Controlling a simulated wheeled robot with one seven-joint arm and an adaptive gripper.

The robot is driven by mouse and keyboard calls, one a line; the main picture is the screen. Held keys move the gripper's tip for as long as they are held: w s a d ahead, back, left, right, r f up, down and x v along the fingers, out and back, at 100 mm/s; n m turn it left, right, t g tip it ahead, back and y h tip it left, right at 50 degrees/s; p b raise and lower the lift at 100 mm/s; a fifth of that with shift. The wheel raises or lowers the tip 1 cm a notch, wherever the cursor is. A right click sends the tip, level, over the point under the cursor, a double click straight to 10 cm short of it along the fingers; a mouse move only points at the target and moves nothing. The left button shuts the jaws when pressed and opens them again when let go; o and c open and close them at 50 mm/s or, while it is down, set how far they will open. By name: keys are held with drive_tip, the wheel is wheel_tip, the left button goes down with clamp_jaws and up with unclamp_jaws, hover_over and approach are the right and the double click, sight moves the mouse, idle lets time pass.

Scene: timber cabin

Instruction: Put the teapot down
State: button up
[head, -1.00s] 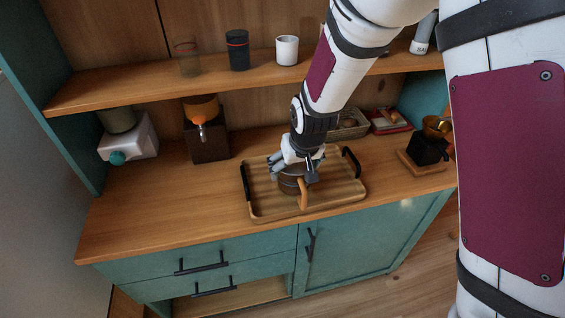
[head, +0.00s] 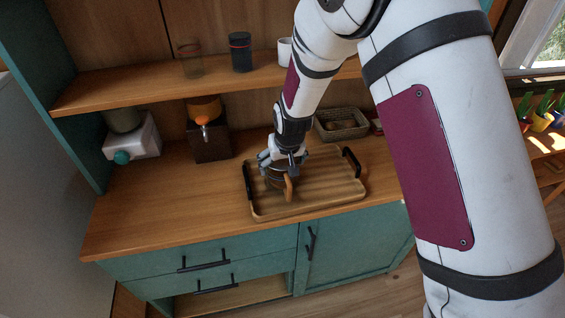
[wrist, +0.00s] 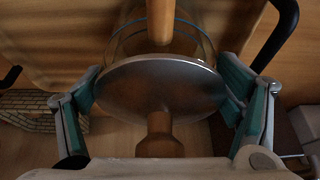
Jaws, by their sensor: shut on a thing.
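The teapot (head: 276,181) is a small round vessel with a wooden handle, at the left part of the wooden tray (head: 325,194) on the counter. My gripper (head: 281,163) points down over it and is shut on its upper part. In the wrist view the teapot's grey metal lid (wrist: 160,85) with a wooden knob lies between the two teal-padded fingers of my gripper (wrist: 165,95), and a glass body shows beyond it. The teapot looks upright and over the tray. I cannot tell whether its base touches the tray.
The tray has black handles at both ends. A wicker basket (head: 342,123) stands behind it. A dispenser with an orange top (head: 206,131) and a white grinder-like machine (head: 131,138) stand at the back left. The counter (head: 150,205) left of the tray is clear.

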drive_tip(key=shift+f, duration=0.1)
drive_tip(key=o, duration=1.5)
